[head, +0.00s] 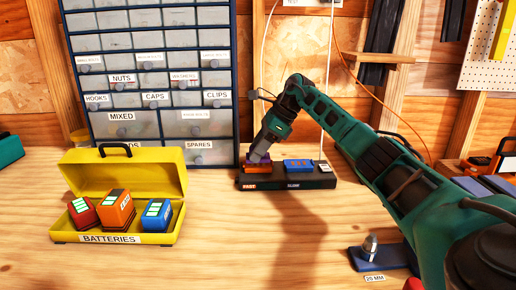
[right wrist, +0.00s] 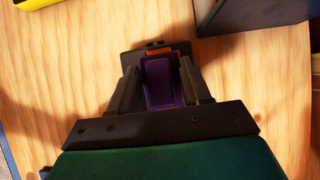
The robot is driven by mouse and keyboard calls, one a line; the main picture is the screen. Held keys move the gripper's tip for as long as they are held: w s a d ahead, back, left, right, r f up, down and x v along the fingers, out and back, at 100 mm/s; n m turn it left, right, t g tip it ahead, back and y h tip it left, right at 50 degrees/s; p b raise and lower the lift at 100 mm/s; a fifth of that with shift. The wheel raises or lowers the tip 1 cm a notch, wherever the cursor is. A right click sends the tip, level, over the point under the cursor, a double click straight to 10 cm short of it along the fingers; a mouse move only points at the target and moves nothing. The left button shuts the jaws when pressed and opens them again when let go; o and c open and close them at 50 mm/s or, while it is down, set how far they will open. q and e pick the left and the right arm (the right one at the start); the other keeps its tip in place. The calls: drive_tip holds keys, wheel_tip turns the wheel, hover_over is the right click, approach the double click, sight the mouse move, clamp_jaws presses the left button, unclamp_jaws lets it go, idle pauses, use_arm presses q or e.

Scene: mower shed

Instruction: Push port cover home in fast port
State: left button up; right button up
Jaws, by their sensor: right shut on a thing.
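The charger (head: 310,184) is a dark block at the foot of the drawer cabinet, labelled FAST on its left and apparently SLOW on its right. My right gripper (head: 259,154) points down over the FAST end. It is shut on a purple piece, the port cover (right wrist: 160,82), which sits between both fingers in the right wrist view. An orange part (head: 257,169) lies just below the cover at the fast port. My left gripper is not in view.
A blue block (head: 299,165) sits on the charger's right side. An open yellow box (head: 120,226) marked BATTERIES holds three batteries at left. The drawer cabinet (head: 150,85) stands behind. A blue stand (head: 372,258) marked 25 MM is at front right. The middle bench is clear.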

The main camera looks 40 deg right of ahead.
drive_tip(key=shift+f, duration=0.7)
idle(0.4)
drive_tip(key=o, duration=1.2)
drive_tip(key=shift+o, duration=0.2)
drive_tip(key=p+v, duration=0.1)
drive_tip(key=v, duration=1.2)
drive_tip(key=shift+s+a, duration=0.1)
